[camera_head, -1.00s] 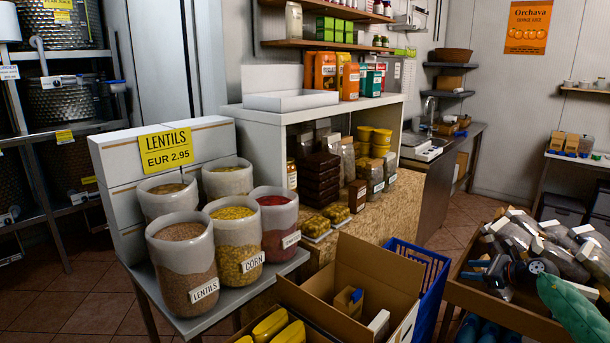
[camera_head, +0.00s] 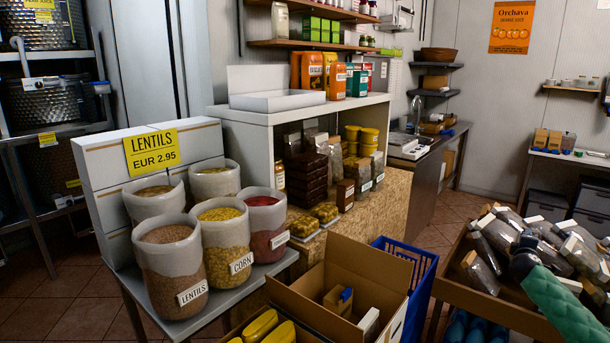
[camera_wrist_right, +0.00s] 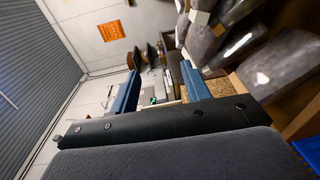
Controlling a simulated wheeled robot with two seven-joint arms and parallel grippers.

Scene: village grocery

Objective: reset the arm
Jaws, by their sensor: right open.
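My right gripper (camera_wrist_right: 160,88) shows in the right wrist view. Its two blue fingers stand well apart with nothing held between them. Beyond the fingers are the orange poster and the wall shelves, tilted on their side. In the head view I cannot make out the right gripper for certain. My left gripper is in neither view.
Lentil and corn sacks (camera_head: 172,265) stand on the left table. Tiled floor shows behind the crate.

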